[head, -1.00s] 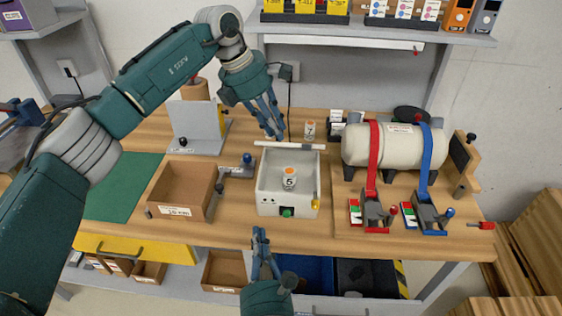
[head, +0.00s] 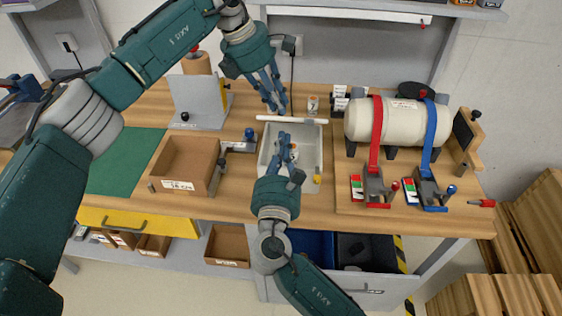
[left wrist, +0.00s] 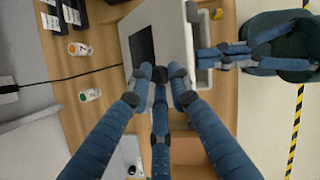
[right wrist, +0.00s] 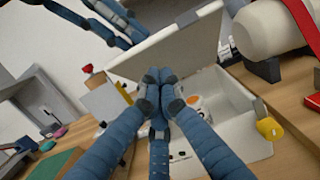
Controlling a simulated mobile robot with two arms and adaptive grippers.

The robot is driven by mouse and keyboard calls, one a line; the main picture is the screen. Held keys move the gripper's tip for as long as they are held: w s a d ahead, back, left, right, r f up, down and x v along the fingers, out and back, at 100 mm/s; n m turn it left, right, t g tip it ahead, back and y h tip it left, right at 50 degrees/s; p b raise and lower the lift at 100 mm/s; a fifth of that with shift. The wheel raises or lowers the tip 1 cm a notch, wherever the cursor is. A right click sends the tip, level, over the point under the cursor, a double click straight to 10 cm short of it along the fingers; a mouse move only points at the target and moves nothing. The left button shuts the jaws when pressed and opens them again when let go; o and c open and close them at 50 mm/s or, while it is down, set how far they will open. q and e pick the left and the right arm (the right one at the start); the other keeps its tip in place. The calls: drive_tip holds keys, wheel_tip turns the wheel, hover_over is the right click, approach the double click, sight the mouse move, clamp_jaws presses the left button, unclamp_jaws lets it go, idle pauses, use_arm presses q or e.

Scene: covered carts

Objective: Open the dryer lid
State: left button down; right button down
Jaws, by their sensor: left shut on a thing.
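The dryer is a white box (head: 312,140) in the middle of the bench. Its white lid (right wrist: 178,48) stands raised at the back; in the head view its edge is a thin white bar (head: 305,120). My left gripper (head: 276,108) is at the raised lid's edge, shut; its fingertips (left wrist: 162,75) hide most of the contact. My right gripper (head: 284,140) is over the open box, in front of the lid. Its fingertips (right wrist: 160,80) are together, with nothing visible between them. A white bottle with orange (right wrist: 194,101) stands inside the box, partly hidden by the right fingers.
An open brown bin (head: 184,162) and a green mat (head: 125,160) lie left of the dryer. A strapped cream tank (head: 400,122) with red and blue clamps is on the right. A small bottle (head: 313,104) stands behind the lid.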

use_arm(q)
drive_tip(key=shift+a+f, duration=0.2)
drive_tip(key=shift+f, duration=0.2)
use_arm(e)
drive_tip(key=shift+w+r, duration=0.5)
drive_tip(key=shift+r, duration=0.1)
